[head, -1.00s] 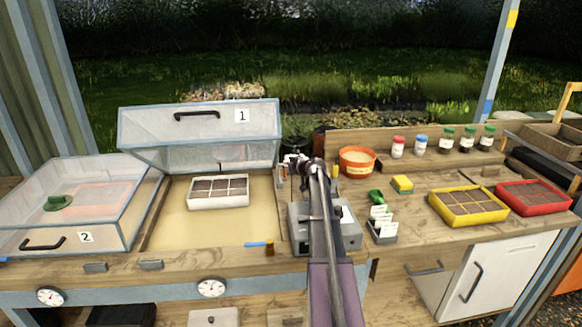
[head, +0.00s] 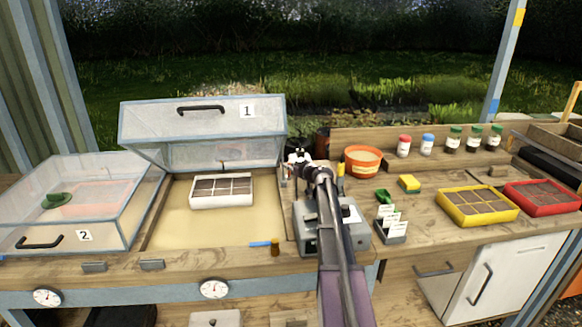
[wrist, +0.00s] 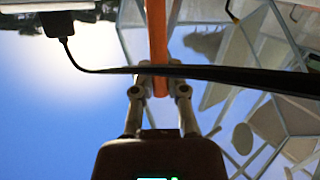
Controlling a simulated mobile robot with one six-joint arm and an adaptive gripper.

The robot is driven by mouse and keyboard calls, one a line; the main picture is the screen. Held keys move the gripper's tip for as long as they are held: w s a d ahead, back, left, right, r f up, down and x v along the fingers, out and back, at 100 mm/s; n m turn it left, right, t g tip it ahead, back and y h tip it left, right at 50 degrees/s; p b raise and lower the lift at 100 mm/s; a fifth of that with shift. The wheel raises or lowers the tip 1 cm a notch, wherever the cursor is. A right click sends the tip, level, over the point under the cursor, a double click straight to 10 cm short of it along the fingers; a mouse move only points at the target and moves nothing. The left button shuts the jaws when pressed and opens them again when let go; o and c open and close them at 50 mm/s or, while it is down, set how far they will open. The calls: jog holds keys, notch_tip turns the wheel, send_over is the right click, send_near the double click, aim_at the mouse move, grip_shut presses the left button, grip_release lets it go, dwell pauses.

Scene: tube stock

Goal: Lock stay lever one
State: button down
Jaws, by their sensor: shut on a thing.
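Cold-frame lid 1 (head: 200,123) stands raised at the back of its bed in the head view, with a black handle and a "1" label. My gripper (head: 297,158) is beside the right edge of that lid. In the wrist view, my gripper (wrist: 158,82) is shut on an orange bar (wrist: 158,35), which looks like the stay lever. The bar runs up out of the picture.
A white cell tray (head: 222,203) lies in the open bed. Lid 2 (head: 50,240) is closed at the left. A grey box (head: 308,242) stands under my arm. An orange pot (head: 362,174), a label holder (head: 391,236) and a yellow tray (head: 447,214) are to the right.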

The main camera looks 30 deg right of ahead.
jog(key=c, duration=0.6)
grip_release()
jog(key=shift+s+d, duration=0.1)
jog(key=shift+d, duration=0.05)
jog(key=shift+c, duration=0.2)
